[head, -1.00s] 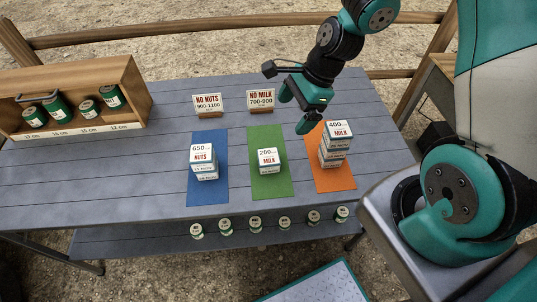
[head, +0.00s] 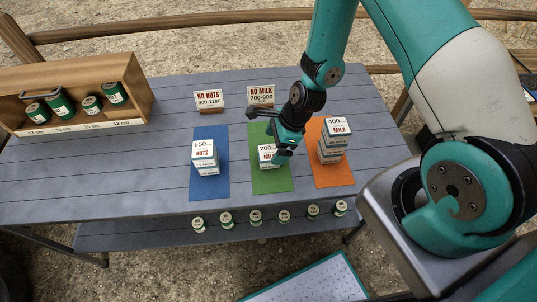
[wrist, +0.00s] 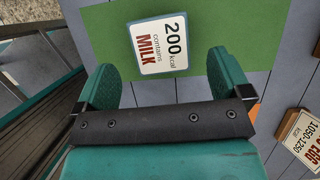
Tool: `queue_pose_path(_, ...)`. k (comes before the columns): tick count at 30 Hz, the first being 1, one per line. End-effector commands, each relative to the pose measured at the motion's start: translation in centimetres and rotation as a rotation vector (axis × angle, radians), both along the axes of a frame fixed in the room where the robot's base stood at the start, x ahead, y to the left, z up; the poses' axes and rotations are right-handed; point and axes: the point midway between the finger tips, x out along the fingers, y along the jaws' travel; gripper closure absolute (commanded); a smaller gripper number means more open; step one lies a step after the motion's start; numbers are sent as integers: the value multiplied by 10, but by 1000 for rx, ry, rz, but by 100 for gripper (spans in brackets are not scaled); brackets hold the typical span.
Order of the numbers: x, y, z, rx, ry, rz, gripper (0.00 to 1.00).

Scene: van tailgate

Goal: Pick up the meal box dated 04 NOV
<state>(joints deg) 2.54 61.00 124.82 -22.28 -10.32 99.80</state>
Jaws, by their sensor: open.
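Stacks of boxes stand on the blue mat (head: 209,190), topped by 650 NUTS (head: 203,150), and on the orange mat (head: 334,177), topped by 400 MILK (head: 338,127). I cannot read a 04 NOV date on any box. My gripper (head: 280,154) is open and empty, just above and partly in front of the 200 box. In the wrist view the 200 label (wrist: 160,43) shows ahead of my open gripper (wrist: 160,75).
Signs NO NUTS (head: 208,99) and NO MILK (head: 260,95) stand behind the mats; another sign (wrist: 303,140) is cut off in the wrist view. A wooden rack (head: 100,75) of cans is at the left. Several small cans (head: 255,216) line the lower shelf.

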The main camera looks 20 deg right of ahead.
Motion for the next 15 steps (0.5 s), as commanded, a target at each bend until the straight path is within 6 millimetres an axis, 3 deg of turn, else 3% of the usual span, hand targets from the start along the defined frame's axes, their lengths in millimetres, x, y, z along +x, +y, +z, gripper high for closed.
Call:
queue_pose_path(8, 6, 17, -33, -1, 2, 2, 4)
queue_pose_path(15, 7, 19, -38, 0, 0, 0, 4)
